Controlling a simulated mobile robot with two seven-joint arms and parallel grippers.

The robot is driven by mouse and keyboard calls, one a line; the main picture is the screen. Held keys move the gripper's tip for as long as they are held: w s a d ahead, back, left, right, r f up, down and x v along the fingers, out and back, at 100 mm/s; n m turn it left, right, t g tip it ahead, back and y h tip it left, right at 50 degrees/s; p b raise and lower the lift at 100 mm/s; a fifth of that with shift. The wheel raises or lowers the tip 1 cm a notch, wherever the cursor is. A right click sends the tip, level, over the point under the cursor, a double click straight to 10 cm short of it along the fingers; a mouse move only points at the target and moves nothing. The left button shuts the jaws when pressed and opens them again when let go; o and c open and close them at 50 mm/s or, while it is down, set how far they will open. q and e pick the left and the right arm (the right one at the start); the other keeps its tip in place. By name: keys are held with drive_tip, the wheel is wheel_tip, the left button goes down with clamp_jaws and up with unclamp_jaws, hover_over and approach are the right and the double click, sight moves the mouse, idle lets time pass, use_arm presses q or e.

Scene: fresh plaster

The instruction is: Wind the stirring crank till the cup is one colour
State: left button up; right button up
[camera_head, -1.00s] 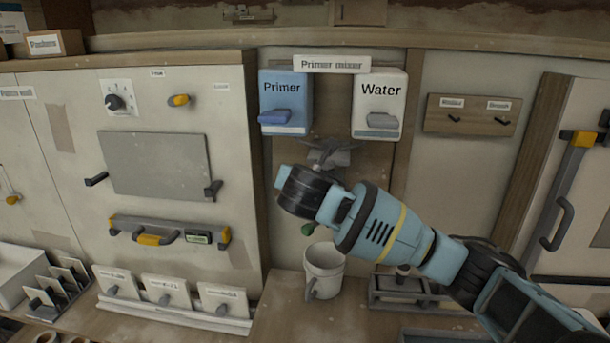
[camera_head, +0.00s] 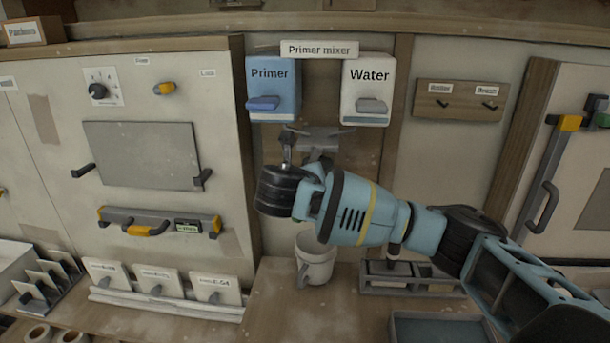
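The primer mixer has a blue Primer dispenser (camera_head: 272,88) and a white Water dispenser (camera_head: 367,90), with a grey metal part (camera_head: 322,142) below them. A white cup (camera_head: 318,268) with a handle stands upright on the bench under the mixer, partly behind my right arm. Its contents are not visible. My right gripper (camera_head: 287,145) is at the mixer, just below the Primer dispenser and left of the grey part. Its fingertips are too small and dark to read, and whether they touch anything is unclear. I cannot make out the stirring crank. My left gripper is out of view.
A cabinet with a grey panel (camera_head: 142,153) and a yellow-ended bar handle (camera_head: 150,222) stands left. A grey rack (camera_head: 412,280) sits right of the cup, with a tray (camera_head: 440,327) in front. White labelled cards (camera_head: 160,281) line the bench at left.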

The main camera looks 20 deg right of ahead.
idle(0.5)
drive_tip(key=o, duration=1)
drive_tip(key=shift+s, duration=0.1)
